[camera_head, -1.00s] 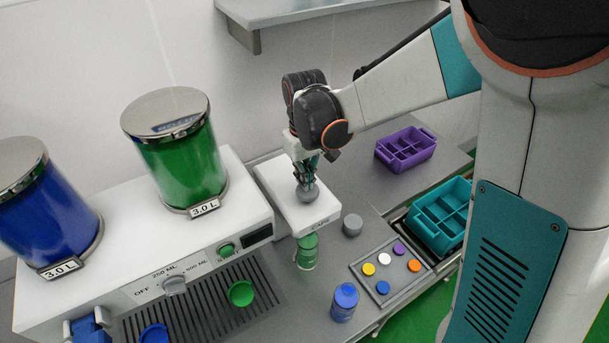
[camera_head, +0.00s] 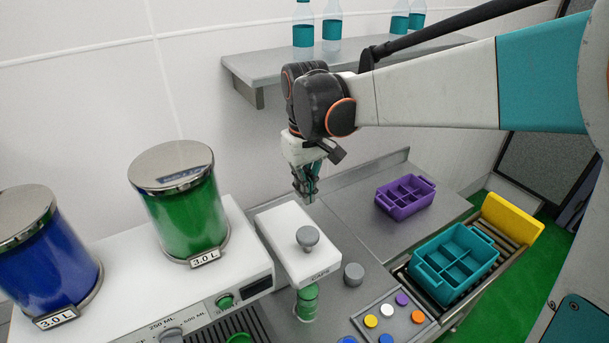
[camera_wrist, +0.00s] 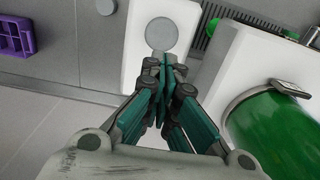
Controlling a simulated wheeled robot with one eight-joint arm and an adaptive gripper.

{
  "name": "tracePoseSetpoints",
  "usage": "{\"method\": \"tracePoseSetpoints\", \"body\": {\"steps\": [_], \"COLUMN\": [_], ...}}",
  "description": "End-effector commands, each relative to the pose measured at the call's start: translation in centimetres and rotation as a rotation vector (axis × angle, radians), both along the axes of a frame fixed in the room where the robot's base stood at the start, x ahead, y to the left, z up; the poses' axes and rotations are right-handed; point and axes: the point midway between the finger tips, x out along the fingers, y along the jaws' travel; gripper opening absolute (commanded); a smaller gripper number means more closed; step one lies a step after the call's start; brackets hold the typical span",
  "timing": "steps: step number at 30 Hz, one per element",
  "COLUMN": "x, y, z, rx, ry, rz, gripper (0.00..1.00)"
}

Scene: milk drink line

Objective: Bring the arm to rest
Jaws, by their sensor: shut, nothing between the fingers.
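My gripper (camera_head: 308,196) is shut and empty. In the head view it hangs pointing down above the back part of the white capping unit (camera_head: 290,254), clear of the grey knob (camera_head: 308,237) on top of it. In the wrist view the teal fingers (camera_wrist: 165,72) are together, with the round grey knob (camera_wrist: 161,33) beyond their tips. My arm reaches in from the right.
A green tank (camera_head: 182,212) and a blue tank (camera_head: 42,262) stand on the white dispenser at left. A shelf (camera_head: 270,72) with several bottles is behind my arm. A purple crate (camera_head: 405,196), a teal crate (camera_head: 454,263) and a button panel (camera_head: 392,322) are at right.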

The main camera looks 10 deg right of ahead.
Motion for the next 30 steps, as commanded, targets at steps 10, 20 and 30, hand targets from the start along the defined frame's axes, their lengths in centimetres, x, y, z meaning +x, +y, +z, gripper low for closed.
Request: {"method": "tracePoseSetpoints", "body": {"steps": [10,20,30], "x": [-1.9,-7.9,-14.1], "y": [-1.5,-5.8,-9.4], "z": [-2.1,-9.0,-18.2], "rx": [0.012,0.052,0.091], "ry": [-0.053,-0.241,-0.44], "rz": [-0.035,-0.159,-0.287], "gripper": [0.0,0.0,0.0]}}
